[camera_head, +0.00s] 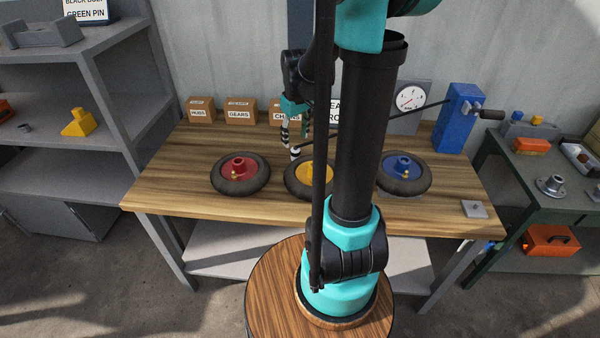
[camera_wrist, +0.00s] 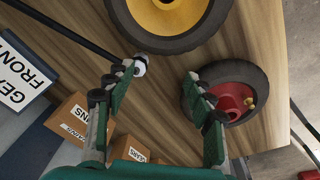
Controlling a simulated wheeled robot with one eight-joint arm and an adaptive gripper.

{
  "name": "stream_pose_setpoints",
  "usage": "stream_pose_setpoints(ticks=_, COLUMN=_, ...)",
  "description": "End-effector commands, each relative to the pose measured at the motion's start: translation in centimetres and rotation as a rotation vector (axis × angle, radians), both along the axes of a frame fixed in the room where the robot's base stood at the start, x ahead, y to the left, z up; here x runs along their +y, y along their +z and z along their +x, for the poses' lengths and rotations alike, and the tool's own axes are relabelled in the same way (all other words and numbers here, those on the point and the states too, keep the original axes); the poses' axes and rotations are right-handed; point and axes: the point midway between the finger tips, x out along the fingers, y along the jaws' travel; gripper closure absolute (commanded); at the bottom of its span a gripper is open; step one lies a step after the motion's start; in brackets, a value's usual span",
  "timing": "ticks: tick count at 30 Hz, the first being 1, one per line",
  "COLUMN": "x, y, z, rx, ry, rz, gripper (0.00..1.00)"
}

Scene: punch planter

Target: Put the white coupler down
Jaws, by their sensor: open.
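The white coupler (camera_head: 295,153) is a small white piece at the end of a thin black hose on the wooden workbench (camera_head: 200,150), near the yellow-hubbed wheel (camera_head: 298,182). In the wrist view the coupler (camera_wrist: 139,66) is beside the tip of the left finger; I cannot tell whether they touch. My gripper (camera_wrist: 160,82) is open, its fingers spread wide with bare wood between them. In the head view my gripper (camera_head: 294,138) points down just above the coupler.
A red-hubbed wheel (camera_head: 240,173) and a blue-hubbed wheel (camera_head: 404,174) flank the yellow one. Cardboard boxes (camera_head: 240,112) line the back. A blue pump (camera_head: 457,118) and a dial gauge (camera_head: 410,103) stand back right. The bench's left end is clear.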

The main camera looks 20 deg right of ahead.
Motion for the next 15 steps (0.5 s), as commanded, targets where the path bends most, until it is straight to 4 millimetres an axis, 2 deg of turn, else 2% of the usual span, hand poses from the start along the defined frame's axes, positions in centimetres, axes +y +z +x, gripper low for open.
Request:
stream_pose_setpoints(ticks=1, x=0.5, y=-0.2, z=-2.2, rx=-0.027, ry=-0.037, rz=0.004, gripper=0.46)
stream_pose_setpoints(ticks=9, x=2.5, y=-2.7, z=-11.5, rx=-0.174, ry=-0.251, rz=0.05, gripper=0.46)
stream_pose_setpoints(ticks=12, x=2.9, y=-3.8, z=-14.0, rx=-0.215, ry=-0.31, rz=0.072, gripper=0.46)
stream_pose_setpoints(ticks=15, x=3.2, y=-4.6, z=-15.7, rx=-0.244, ry=-0.353, rz=0.089, gripper=0.46)
